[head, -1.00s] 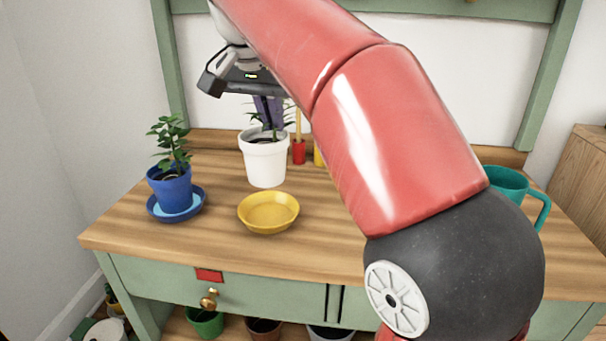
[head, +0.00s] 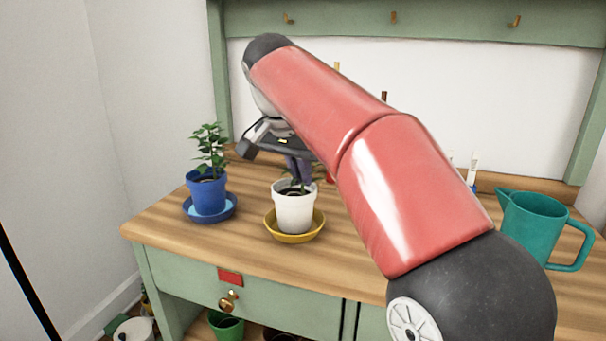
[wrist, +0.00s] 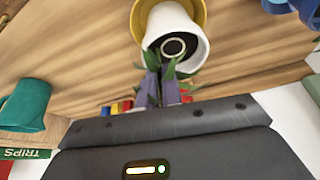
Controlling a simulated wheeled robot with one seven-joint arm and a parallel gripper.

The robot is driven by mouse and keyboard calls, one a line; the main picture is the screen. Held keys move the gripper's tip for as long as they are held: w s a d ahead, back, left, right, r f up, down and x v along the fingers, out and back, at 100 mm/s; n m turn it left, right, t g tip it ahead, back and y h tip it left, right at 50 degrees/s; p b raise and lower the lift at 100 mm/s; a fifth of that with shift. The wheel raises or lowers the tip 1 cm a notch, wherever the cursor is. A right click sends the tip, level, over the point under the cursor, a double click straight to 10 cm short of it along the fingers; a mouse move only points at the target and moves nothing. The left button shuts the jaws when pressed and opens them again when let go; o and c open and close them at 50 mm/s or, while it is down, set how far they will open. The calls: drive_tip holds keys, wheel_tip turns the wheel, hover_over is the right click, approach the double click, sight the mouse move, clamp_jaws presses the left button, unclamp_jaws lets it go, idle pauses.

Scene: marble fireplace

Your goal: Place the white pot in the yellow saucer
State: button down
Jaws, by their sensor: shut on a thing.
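In the wrist view, the fingers of my gripper (wrist: 156,82) meet the rim of the white pot (wrist: 190,58) among green leaves. The yellow saucer (wrist: 137,22) shows behind the pot there.
A blue pot (head: 206,194) with a leafy plant stands on a blue saucer (head: 232,211) to the left. A teal jug (head: 534,226) stands at the right. The wooden tabletop (head: 165,228) is clear in front. A green back panel with hooks rises behind.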

drive_tip(key=shift+f, duration=0.15)
drive_tip(key=c, duration=1.6)
unclamp_jaws()
drive_tip(key=shift+o, duration=0.2)
drive_tip(key=p+v, duration=0.3)
drive_tip(key=v, duration=0.9)
